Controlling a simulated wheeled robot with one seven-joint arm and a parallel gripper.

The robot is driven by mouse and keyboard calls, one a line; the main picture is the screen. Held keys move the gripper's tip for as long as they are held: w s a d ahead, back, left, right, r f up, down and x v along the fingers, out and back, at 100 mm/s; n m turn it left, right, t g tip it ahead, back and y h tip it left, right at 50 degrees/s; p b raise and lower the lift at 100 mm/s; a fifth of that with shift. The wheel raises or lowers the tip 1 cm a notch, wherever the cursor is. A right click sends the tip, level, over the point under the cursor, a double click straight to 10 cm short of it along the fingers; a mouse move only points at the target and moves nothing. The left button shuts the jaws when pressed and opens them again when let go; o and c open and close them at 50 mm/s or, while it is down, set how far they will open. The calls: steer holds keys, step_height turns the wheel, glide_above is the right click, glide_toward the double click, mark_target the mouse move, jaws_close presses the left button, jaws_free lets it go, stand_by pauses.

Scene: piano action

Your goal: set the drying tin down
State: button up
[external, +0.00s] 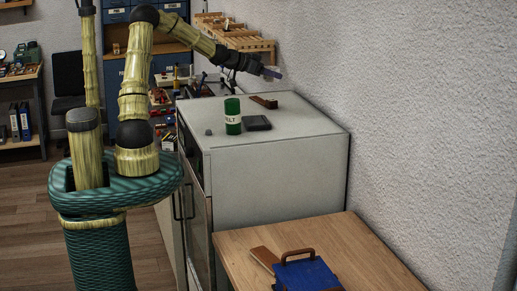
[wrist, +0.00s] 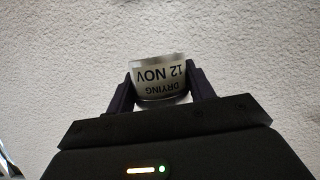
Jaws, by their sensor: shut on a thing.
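The drying tin (wrist: 158,80) is a small pale metallic tin with a dark-lettered label reading "DRYING 12 NOV", upside down in the wrist view. My gripper (wrist: 160,92) is shut on it, one dark finger on each side. In the external view my gripper (external: 271,73) is stretched out to the right, in the air above the far part of the grey cabinet top (external: 310,122), close to the wall. The tin itself cannot be made out in the external view.
On the cabinet top stand a green can (external: 232,116), a dark flat block (external: 257,123), a small grey piece (external: 208,132) and a brown wooden item (external: 264,102). The cabinet top's right front part is clear.

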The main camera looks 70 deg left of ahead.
steer(key=w+d+r+m+h, duration=0.1)
steer(key=w+d, duration=0.4)
steer(key=d, duration=0.4)
steer(key=w+d+f+h+b, duration=0.1)
steer(key=w+d+f, duration=0.1)
steer(key=d+f, duration=0.4)
steer(key=s+d+f+b, duration=0.1)
steer(key=s+d+f, duration=0.2)
steer(key=f, duration=0.8)
steer(key=s+d+f+y+b, duration=0.1)
steer(key=s+d+f, duration=0.3)
steer(key=f, duration=0.8)
steer(key=s+d+f+n+y+b, duration=0.1)
steer(key=s+d+f+b, duration=0.2)
steer(key=f, duration=0.8)
steer(key=shift+s+d+f, duration=0.15)
steer(key=shift+d+f, duration=0.05)
steer(key=shift+d, duration=0.45)
steer(key=shift+s+d+f, duration=0.15)
steer(key=shift+d, duration=0.5)
steer(key=shift+s+f, duration=0.25)
steer(key=shift+s, duration=0.05)
steer(key=shift+w+d, duration=0.1)
